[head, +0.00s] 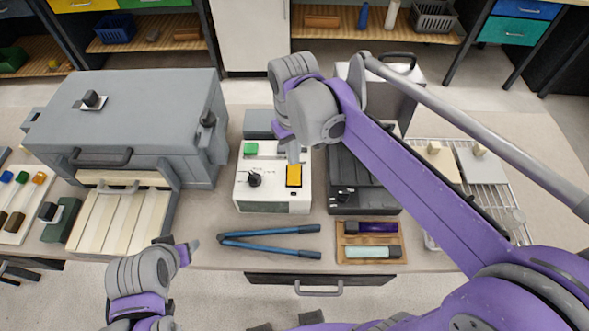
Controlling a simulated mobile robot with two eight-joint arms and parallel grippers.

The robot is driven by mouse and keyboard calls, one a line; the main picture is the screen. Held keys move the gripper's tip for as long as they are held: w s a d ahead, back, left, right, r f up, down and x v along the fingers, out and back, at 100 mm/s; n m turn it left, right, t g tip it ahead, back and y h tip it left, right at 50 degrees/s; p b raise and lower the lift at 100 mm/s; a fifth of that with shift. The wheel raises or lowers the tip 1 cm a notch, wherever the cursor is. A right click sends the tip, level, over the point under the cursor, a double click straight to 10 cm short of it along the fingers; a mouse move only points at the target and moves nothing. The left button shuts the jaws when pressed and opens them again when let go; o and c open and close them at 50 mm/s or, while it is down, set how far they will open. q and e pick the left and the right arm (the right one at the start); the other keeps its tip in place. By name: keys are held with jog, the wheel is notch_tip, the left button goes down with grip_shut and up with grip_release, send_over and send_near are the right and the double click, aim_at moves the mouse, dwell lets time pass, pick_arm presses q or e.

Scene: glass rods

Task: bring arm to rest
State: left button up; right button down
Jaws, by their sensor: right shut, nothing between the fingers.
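My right arm reaches in from the lower right, its purple links crossing over the bench to the centre. My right gripper (293,152) hangs in front of a white box with a dark knob (255,179), a green button and a yellow display (293,176). It is shut and empty, and whether it touches the box cannot be told. My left gripper (187,248) is low at the left, by the bench's front edge. Its fingers are small and partly turned away, so their opening is unclear. I see nothing held in it.
A large grey lidded box (140,115) stands at left. Blue-handled tongs (270,241) lie at the front edge. A dark device (362,195), a wooden tray (346,254) with two rods and a wire rack (483,172) are at right, partly under my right arm.

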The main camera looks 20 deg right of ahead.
jog(key=s+d+f+m+t, duration=0.1)
jog(key=s+d+f+t, duration=0.2)
jog(key=s, duration=0.3)
jog(key=s+d+f+m+t, duration=0.1)
jog(key=s+d+f+t, duration=0.1)
jog(key=s+f, duration=0.3)
jog(key=shift+s+d+m+t, duration=0.4)
jog(key=shift+s+d, duration=0.3)
jog(key=shift+d, duration=0.15)
